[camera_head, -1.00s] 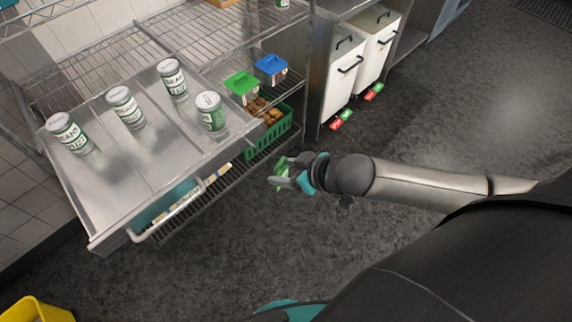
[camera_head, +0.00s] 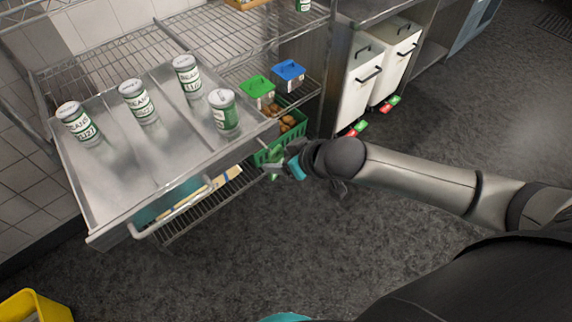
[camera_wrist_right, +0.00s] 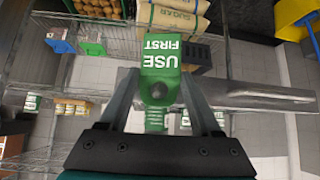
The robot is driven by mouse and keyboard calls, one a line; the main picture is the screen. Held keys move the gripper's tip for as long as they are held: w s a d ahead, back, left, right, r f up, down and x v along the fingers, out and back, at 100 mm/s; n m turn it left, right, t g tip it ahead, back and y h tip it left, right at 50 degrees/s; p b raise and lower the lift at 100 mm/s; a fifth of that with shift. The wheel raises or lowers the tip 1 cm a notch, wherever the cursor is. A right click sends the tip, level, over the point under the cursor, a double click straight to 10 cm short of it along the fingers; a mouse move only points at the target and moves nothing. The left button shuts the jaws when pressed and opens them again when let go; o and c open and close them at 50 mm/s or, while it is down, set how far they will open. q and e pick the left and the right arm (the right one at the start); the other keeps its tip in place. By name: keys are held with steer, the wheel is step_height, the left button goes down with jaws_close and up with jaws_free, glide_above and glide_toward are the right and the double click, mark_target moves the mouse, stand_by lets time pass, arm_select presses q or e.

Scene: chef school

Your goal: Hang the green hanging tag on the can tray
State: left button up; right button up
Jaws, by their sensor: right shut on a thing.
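The green hanging tag (camera_wrist_right: 160,62), with white "USE FIRST" lettering, is held between the fingers of my right gripper (camera_wrist_right: 158,88) in the right wrist view. In the head view my right gripper (camera_head: 277,165) is just off the right edge of the metal can tray (camera_head: 130,185), with a bit of green showing at its tips. The tray carries several cans, the nearest to the gripper being a green and white can (camera_head: 224,112). Whether the tag touches the tray cannot be told. My left gripper does not show.
A green crate of brown items (camera_head: 294,127) sits on the shelf beyond the gripper. A green-lidded box (camera_head: 258,88) and a blue-lidded box (camera_head: 289,73) stand behind it. White bins (camera_head: 355,85) stand to the right. The floor in front is clear; a yellow container (camera_head: 35,307) is at lower left.

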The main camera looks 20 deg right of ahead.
mark_target(268, 148)
steer(key=shift+w+a+f+b, duration=0.1)
steer(key=shift+w+a+b, duration=0.2)
steer(key=shift+w+b, duration=0.35)
steer(key=shift+w+a+b, duration=0.25)
steer(key=shift+w+b, duration=0.1)
steer(key=shift+w, duration=0.5)
steer(key=shift+w+a+f, duration=0.15)
steer(key=shift+w+f, duration=0.1)
steer(key=shift+w, duration=0.2)
steer(key=shift+w+f+p, duration=0.15)
steer(key=shift+p, duration=0.25)
steer(key=o, duration=1.4)
steer(key=p+v, duration=0.2)
steer(key=v, duration=1.3)
steer(key=shift+p, duration=0.3)
